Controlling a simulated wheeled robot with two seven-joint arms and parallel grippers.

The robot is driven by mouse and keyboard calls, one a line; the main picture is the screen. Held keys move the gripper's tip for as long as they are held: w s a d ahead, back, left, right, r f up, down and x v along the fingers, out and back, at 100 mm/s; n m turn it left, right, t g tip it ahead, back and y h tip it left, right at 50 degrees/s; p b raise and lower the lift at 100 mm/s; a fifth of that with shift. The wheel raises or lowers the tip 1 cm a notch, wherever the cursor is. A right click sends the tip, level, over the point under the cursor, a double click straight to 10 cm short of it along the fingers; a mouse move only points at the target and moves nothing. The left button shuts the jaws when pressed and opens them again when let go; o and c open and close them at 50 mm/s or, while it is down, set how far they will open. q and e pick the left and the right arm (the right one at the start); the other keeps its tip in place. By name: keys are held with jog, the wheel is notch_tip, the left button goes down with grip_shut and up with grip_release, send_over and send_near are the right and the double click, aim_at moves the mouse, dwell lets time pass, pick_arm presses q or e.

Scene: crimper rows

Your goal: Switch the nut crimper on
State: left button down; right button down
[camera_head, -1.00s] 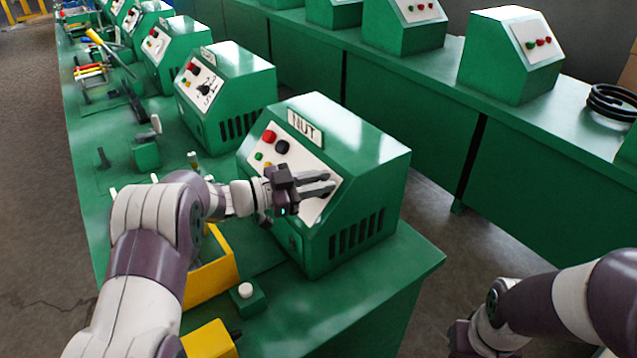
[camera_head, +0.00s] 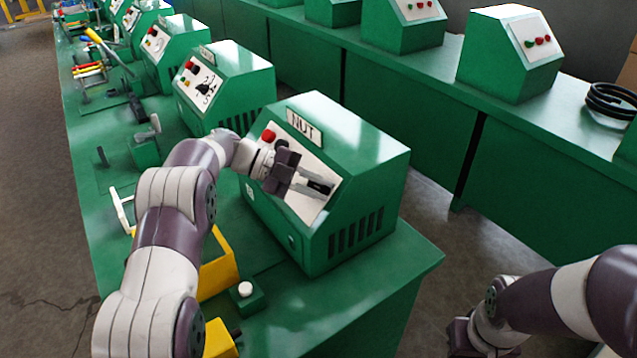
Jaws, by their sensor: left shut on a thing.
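The nut crimper (camera_head: 375,165) is a green box with a NUT label (camera_head: 303,124) and a sloped white control panel (camera_head: 305,206). A red button (camera_head: 268,136) shows at the panel's upper left; my gripper covers the other buttons. My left gripper (camera_head: 320,187) is at the lower right part of the panel. Its fingers are shut on a small dark switch there, mostly hidden between them. My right gripper (camera_head: 458,336) is low at the bottom, away from the crimper; its fingers do not show clearly.
More green machines (camera_head: 225,88) stand in a row behind, on the same green bench (camera_head: 390,290). A yellow bin (camera_head: 218,268) and a green box with a white button (camera_head: 246,291) are in front of the crimper. A second bench with machines (camera_head: 510,60) runs along the right.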

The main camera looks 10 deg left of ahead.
pick_arm(q)
jog(key=shift+s+f+m+g+y+p, duration=0.15)
jog(key=shift+m+g+y+p, duration=0.2)
jog(key=shift+m+g+y, duration=0.6)
jog(key=shift+a+m, duration=0.1)
jog(key=shift+m, duration=0.45)
jog(key=c, duration=1.1)
grip_release()
jog(key=shift+t, duration=0.25)
jog(key=p+v, duration=0.1)
jog(key=v, duration=1.1)
jog(key=shift+a, duration=0.3)
